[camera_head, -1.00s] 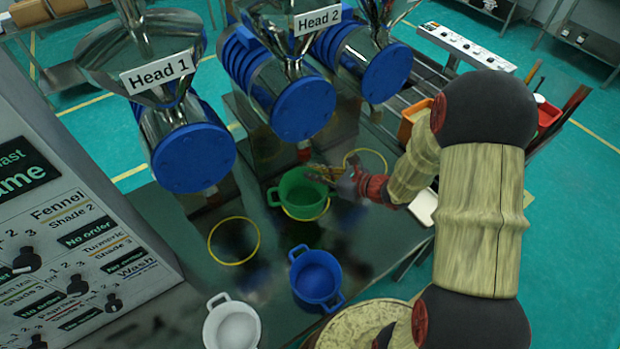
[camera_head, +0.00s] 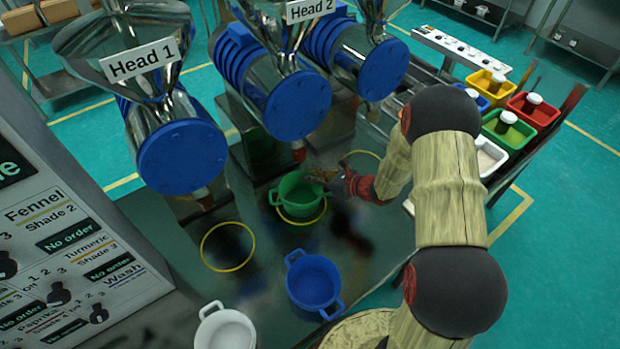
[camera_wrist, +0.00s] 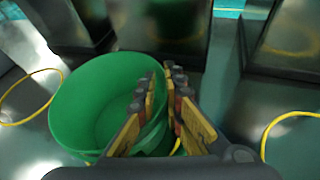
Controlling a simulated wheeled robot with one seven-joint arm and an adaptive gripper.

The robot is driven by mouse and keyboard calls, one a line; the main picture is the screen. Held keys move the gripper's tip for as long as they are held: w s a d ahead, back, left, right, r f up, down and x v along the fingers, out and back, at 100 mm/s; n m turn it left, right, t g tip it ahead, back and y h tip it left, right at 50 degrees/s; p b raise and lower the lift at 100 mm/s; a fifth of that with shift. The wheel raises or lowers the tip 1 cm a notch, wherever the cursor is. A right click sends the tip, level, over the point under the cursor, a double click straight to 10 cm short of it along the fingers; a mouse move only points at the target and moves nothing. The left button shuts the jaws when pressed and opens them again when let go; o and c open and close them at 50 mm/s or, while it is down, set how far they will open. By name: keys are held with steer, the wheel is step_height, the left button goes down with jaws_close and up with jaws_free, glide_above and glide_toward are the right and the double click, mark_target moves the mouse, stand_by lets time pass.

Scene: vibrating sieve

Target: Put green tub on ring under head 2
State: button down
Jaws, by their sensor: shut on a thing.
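The green tub (camera_head: 298,190) is upright at the yellow ring under head 2 (camera_head: 298,104), the middle machine. Part of that ring (camera_head: 304,222) shows around the tub's lower front; I cannot tell whether the tub touches the table. My gripper (camera_head: 325,178) reaches in from the right and is shut on the tub's right side. In the wrist view the tub (camera_wrist: 85,118) is left of and between the yellow fingers (camera_wrist: 165,115), which hide its gripped part.
The blue tub (camera_head: 314,285) and white tub (camera_head: 225,330) stand nearer the front. An empty yellow ring (camera_head: 228,268) lies under head 1 (camera_head: 182,157). Colored bins with lidded jars (camera_head: 507,130) stand at the right. The dark table (camera_head: 375,245) is clear right of the blue tub.

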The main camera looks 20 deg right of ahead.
steer(key=shift+r, duration=0.1)
steer(key=c, duration=1.9)
jaws_free()
